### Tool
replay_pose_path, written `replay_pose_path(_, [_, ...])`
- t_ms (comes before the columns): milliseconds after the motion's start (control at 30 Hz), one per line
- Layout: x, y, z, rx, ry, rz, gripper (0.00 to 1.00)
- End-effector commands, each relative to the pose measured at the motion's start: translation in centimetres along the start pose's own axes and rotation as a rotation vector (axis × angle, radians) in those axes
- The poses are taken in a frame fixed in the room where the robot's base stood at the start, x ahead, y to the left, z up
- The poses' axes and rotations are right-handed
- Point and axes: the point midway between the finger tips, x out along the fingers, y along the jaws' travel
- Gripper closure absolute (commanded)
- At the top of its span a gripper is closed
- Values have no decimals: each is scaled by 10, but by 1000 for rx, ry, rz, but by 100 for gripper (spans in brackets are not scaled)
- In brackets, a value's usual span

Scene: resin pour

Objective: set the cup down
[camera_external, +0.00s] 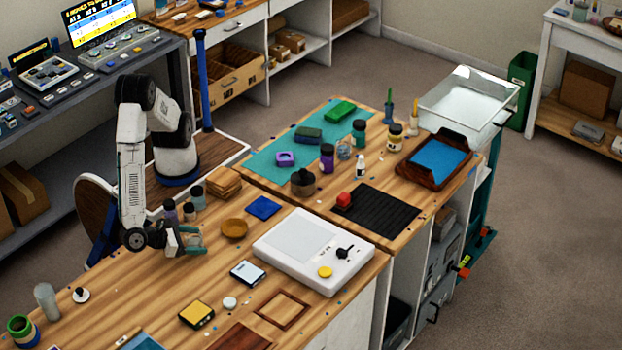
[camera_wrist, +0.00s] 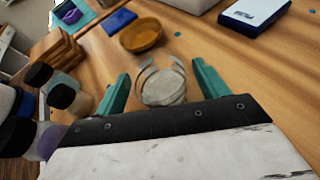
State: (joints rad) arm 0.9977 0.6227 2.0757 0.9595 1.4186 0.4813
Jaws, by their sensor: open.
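A clear cup with a greyish inside (camera_wrist: 162,84) is between the two teal fingers of my gripper (camera_wrist: 160,90) in the wrist view. The fingers are open, with a gap showing on each side of the cup. In the external view my gripper (camera_external: 190,241) is low over the left wooden bench, and its fingers largely hide the cup. The cup seems to stand on the bench top, but its base is hidden.
A round wooden dish (camera_external: 234,229) and a blue square (camera_external: 263,208) lie just beyond the cup. Several dark-capped jars (camera_wrist: 62,97) stand close at the left in the wrist view. A white scale-like device (camera_external: 313,250) is to the right. Bare bench lies in front.

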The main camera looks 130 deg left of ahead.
Motion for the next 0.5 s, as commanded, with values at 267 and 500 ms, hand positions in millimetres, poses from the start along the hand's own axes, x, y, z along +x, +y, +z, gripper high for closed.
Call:
replay_pose_path(267, [-41,0,0,-1,2,-4,27])
replay_pose_path(500, [-92,0,0,-1,1,-3,27])
